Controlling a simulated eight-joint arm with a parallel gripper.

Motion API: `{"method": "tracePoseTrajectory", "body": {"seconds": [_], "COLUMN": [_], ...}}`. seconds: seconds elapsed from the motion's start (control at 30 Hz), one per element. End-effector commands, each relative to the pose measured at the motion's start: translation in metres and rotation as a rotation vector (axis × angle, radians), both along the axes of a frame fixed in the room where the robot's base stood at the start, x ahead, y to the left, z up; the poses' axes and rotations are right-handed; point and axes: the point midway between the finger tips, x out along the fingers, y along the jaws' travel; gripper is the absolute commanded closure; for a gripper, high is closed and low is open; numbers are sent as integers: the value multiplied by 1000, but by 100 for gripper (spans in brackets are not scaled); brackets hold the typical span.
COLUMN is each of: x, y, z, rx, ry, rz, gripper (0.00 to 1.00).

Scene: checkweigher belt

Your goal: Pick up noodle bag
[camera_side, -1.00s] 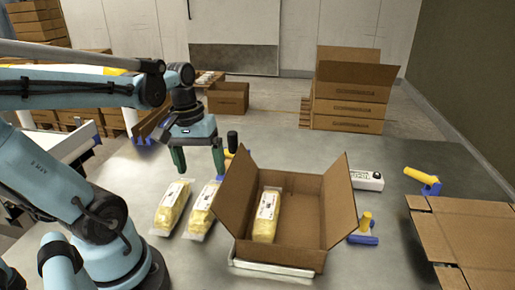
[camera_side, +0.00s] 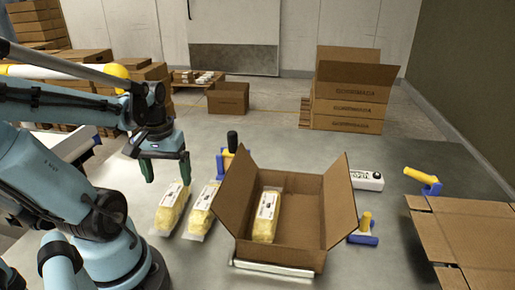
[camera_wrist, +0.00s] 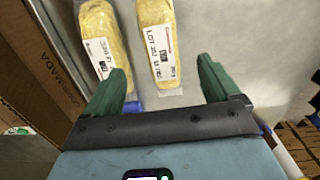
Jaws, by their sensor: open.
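Two yellow noodle bags with white labels lie side by side on the grey table, the left one (camera_side: 170,208) and the right one (camera_side: 203,209). In the wrist view they show as one bag (camera_wrist: 158,40) ahead between the fingers and another (camera_wrist: 97,35) further left. A third noodle bag (camera_side: 267,216) lies inside the open carton (camera_side: 308,232). My gripper (camera_side: 167,168) is open and empty, above and behind the left bag. Its green fingers also show in the wrist view (camera_wrist: 162,88), apart from each other and not touching a bag.
A tape dispenser (camera_side: 365,230) stands right of the carton and another (camera_side: 424,181) further right. A dark-handled tool (camera_side: 231,145) stands behind the carton. A flat carton (camera_side: 470,235) lies at the right. Stacked cartons (camera_side: 345,95) stand at the back.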

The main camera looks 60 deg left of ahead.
Motion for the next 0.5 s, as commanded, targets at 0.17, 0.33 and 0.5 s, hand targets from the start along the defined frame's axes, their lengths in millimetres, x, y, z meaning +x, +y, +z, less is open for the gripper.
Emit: {"method": "tracePoseTrajectory", "body": {"seconds": [0.17,0.33,0.5], "x": [1,0,0], "y": [0,0,1], "z": [-16,-23,-28], "rx": [0,0,0], "ry": [0,0,0], "rz": [0,0,0], "gripper": [11,11,11]}}
